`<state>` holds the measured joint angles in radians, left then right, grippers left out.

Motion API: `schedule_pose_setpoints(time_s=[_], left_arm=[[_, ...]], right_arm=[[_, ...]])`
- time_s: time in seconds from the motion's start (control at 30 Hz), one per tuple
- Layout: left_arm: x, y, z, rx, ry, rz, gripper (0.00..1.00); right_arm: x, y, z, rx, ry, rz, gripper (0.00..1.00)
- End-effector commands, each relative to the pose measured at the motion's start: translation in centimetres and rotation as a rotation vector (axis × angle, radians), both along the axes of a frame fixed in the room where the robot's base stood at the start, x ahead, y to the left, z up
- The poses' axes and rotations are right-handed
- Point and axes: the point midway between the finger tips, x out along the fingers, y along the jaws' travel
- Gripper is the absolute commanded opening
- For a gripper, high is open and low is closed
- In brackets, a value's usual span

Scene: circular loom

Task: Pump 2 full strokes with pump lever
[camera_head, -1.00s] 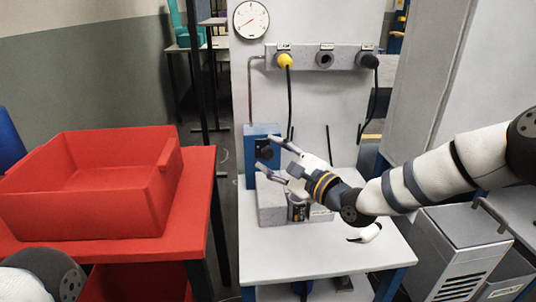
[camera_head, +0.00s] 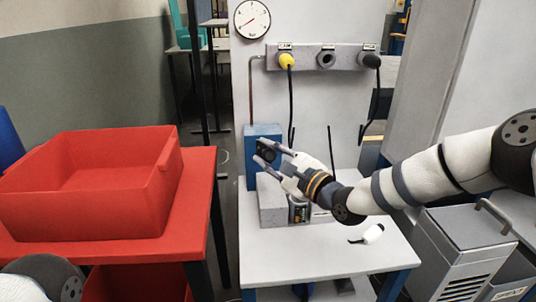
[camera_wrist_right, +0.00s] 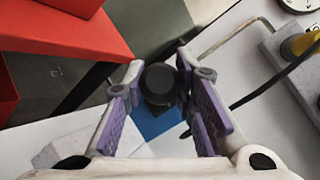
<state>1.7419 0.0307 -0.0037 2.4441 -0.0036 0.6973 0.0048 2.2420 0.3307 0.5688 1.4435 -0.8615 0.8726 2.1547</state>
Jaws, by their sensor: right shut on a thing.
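The hand pump is a blue block (camera_head: 262,131) with a grey base (camera_head: 270,205) on the white bench. A round black knob (camera_wrist_right: 160,80), which looks like the end of the pump lever, faces the right wrist camera. My right gripper (camera_head: 267,154) reaches in from the right and its fingers are at the knob in front of the blue block. In the right wrist view its purple-padded fingers (camera_wrist_right: 164,92) are on either side of the knob and shut on it. The rest of the lever is hidden. My left gripper is out of view.
A round gauge (camera_head: 252,18) hangs at the top of the panel. Below it a grey rail (camera_head: 305,58) carries a yellow and a black plug with cables. A small white-and-black object (camera_head: 372,234) lies on the bench. A red bin (camera_head: 85,205) stands left.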

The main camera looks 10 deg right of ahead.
Motion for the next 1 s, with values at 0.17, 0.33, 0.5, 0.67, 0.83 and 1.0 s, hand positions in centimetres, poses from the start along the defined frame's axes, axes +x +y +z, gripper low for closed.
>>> schedule_pose_setpoints(time_s=[0.17,0.33,0.5,0.67,0.83,1.0], left_arm=[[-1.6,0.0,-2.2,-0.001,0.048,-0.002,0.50],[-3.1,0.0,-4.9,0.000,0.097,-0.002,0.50],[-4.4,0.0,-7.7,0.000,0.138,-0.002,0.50],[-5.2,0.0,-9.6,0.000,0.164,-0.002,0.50],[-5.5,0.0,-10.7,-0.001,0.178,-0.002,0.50],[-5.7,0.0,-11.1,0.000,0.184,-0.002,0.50]], right_arm=[[-0.5,-0.1,-2.4,0.003,-0.082,-0.001,0.00],[-1.1,-0.1,-4.6,0.002,-0.209,-0.002,0.00],[-1.4,-0.1,-6.4,0.002,-0.336,-0.002,0.00],[-1.5,0.0,-7.7,0.001,-0.439,0.000,0.00],[-1.5,0.0,-8.4,0.000,-0.466,-0.001,0.00],[-1.5,0.0,-8.9,-0.001,-0.463,0.000,0.00]])
